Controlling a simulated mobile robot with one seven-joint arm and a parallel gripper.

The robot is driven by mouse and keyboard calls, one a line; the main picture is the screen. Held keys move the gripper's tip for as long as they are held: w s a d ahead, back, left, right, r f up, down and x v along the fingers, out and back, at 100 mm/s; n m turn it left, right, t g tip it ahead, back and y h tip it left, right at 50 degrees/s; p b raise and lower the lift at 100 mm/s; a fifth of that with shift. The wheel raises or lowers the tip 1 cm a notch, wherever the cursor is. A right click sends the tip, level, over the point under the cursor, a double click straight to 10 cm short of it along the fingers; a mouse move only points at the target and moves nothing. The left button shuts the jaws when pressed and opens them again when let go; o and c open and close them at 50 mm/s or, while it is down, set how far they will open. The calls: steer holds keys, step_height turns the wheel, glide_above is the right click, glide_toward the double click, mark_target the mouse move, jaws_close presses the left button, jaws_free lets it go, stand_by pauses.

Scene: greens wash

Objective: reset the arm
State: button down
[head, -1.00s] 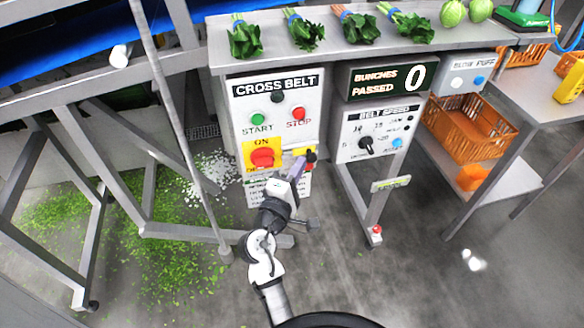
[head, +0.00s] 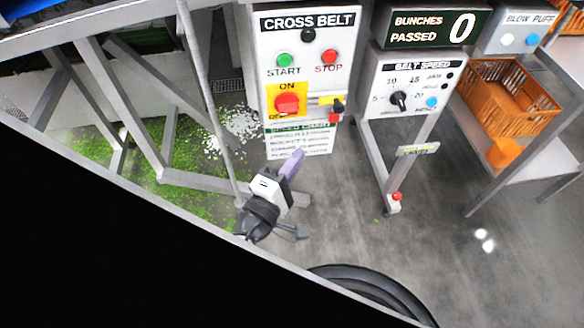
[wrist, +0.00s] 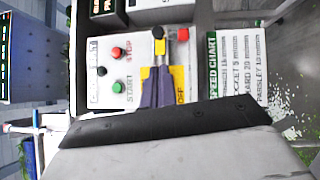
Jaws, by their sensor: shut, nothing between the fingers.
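My gripper (head: 292,160) has purple fingers that are together, with nothing held. In the head view it is in front of and below the CROSS BELT panel (head: 272,50), apart from it. In the wrist view its fingers (wrist: 158,72) overlap the sideways panel (wrist: 108,88) and hide part of its yellow ON/OFF plate. The red rotary switch (head: 288,103) sits on that plate. A small black-handled yellow switch (head: 337,105) is just right of it. Whether the fingers touch anything cannot be seen, but they look clear.
A BELT SPEED box (head: 421,88) and a counter reading 0 (head: 462,27) stand to the right. Orange crates (head: 510,92) sit on a shelf farther right. A grey frame (head: 130,105) stands at left over scattered greens (head: 160,135). Floor (head: 400,240) at lower right is open.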

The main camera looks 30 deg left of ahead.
steer(key=shift+s, duration=0.55)
